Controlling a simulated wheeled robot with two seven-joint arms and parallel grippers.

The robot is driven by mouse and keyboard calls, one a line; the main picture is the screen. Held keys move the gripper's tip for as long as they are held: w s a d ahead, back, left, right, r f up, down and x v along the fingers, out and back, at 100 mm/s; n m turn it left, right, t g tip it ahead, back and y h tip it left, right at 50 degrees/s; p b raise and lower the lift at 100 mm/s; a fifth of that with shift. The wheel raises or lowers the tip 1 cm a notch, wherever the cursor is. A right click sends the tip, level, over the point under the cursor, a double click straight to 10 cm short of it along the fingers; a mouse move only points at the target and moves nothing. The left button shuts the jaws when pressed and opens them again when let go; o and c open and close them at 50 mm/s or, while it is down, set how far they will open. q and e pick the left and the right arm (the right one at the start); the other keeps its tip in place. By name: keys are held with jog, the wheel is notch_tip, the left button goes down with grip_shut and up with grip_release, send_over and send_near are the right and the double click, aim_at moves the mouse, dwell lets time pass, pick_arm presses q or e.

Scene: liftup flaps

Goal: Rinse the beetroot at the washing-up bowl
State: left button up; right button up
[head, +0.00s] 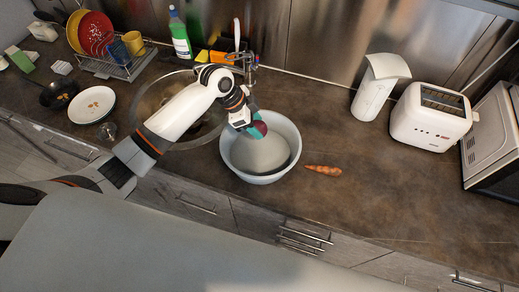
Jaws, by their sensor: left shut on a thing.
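The washing-up bowl (279,170) is round and pale blue-white and stands on the dark counter, right of the round sink. My left gripper (257,130) is above the bowl's back-left part, shut on the dark red beetroot (261,128). Only part of the beetroot shows, between greenish fingertips. I cannot tell whether the beetroot touches what is in the bowl. The sink (160,97) is partly hidden behind my left arm. My right gripper is not in view.
A carrot (323,170) lies just right of the bowl. A white toaster (432,117) and a white dispenser-like appliance (374,90) stand further right. The counter right of the carrot is clear.

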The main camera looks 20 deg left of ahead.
aim_at(263, 124)
pick_arm(q)
jog(key=shift+r, duration=2)
jog(key=s+a+f+n+t+y+b, duration=0.2)
jog(key=s+n+y+b, duration=0.3)
jog(key=n+b, duration=0.9)
jog(key=shift+s+a+f+t, duration=0.15)
jog(key=shift+s+a+t, duration=0.15)
jog(key=shift+s+t, duration=0.5)
